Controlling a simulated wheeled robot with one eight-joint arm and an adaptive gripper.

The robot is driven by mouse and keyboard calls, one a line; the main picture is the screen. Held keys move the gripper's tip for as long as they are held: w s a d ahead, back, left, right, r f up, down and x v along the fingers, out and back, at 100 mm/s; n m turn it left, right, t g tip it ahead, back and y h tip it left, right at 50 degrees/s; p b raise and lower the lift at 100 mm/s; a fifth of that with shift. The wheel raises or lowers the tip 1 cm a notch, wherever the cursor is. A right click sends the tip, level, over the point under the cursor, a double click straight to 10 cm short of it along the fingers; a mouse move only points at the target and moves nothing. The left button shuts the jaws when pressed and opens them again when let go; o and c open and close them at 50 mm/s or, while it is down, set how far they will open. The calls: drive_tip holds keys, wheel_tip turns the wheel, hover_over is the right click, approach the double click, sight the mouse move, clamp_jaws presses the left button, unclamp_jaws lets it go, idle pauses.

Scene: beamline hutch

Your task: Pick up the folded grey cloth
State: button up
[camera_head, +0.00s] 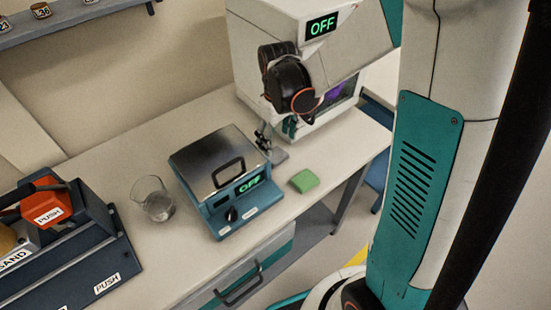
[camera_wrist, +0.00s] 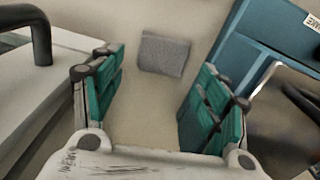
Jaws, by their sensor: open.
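The folded grey cloth (camera_wrist: 164,54) lies flat on a pale beige surface in the wrist view, near the top middle. My gripper (camera_wrist: 160,80) shows in the wrist view with its two teal-padded fingers spread wide and nothing between the pads. The cloth appears in the gap beyond the fingertips, apart from them; the exact distance is hard to tell.
In the head view, the bench (camera_head: 125,150) holds a beaker (camera_head: 153,200), a hotplate-like device (camera_head: 215,175) and a green block (camera_head: 304,181).

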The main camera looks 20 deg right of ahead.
sight(276, 154)
drive_tip(key=shift+a+f+b, duration=0.2)
drive_tip(key=shift+f+b, duration=1.2)
drive_tip(key=shift+f, duration=1.75)
drive_tip(key=c, duration=0.6)
